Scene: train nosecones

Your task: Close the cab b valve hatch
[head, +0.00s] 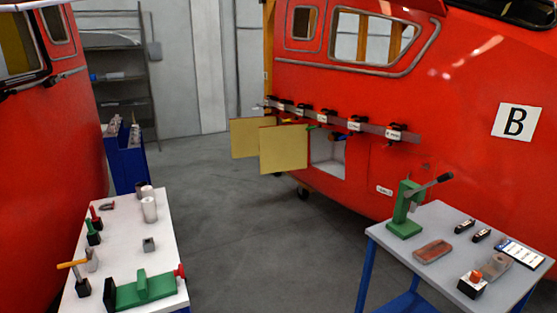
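The red cab on the right carries a white sign with the letter B (515,122). Low on its side is a square opening (328,157) with a pale interior, the valve recess. A yellow hatch panel (284,150) stands swung open at the left of this opening. A second yellow panel (252,138) stands open behind it, partly hidden. Which panel belongs to the valve recess is not fully clear, but the nearer one is beside the opening. My gripper is not in view.
A grey rail (350,124) with several black clamps runs above the opening. A grey table (450,252) with tools stands at right, a white bench (168,235) at left. A blue cabinet (125,160) stands behind the bench. The grey floor (265,235) between the tables is clear.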

